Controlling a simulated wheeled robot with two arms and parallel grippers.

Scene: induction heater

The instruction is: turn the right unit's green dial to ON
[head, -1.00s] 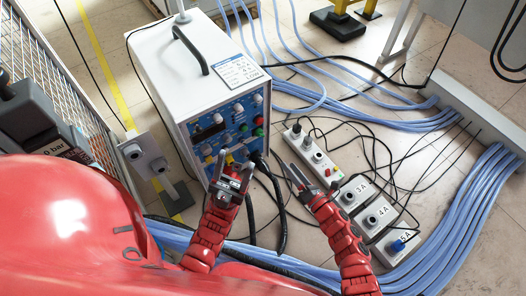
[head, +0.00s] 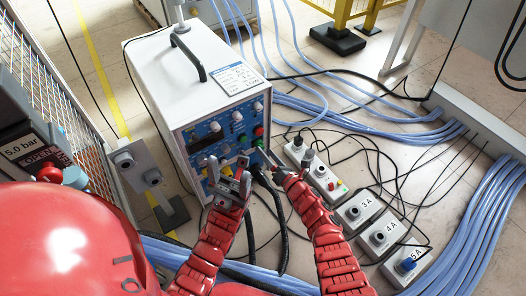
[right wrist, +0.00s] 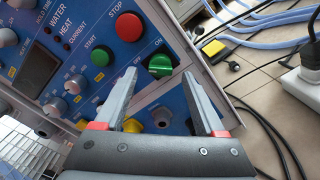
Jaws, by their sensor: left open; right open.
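A white unit (head: 215,75) with a blue control panel stands at the centre of the head view. Its green dial (right wrist: 160,66) shows in the right wrist view, below the red STOP button (right wrist: 128,27) and right of the green START button (right wrist: 101,56). OFF and ON labels are printed above the dial; its exact setting is hard to read. My right gripper (right wrist: 159,82) is open, its two fingers on either side of the dial in that picture; contact is not visible. My left gripper (head: 229,172) is open and empty before the panel's lower part.
Black cables (head: 281,225) hang below the panel. Grey socket boxes (head: 381,234) and a power strip (head: 318,175) lie on the floor to the right, among blue hoses (head: 470,225). A mesh fence (head: 45,80) and a grey post (head: 150,178) stand left.

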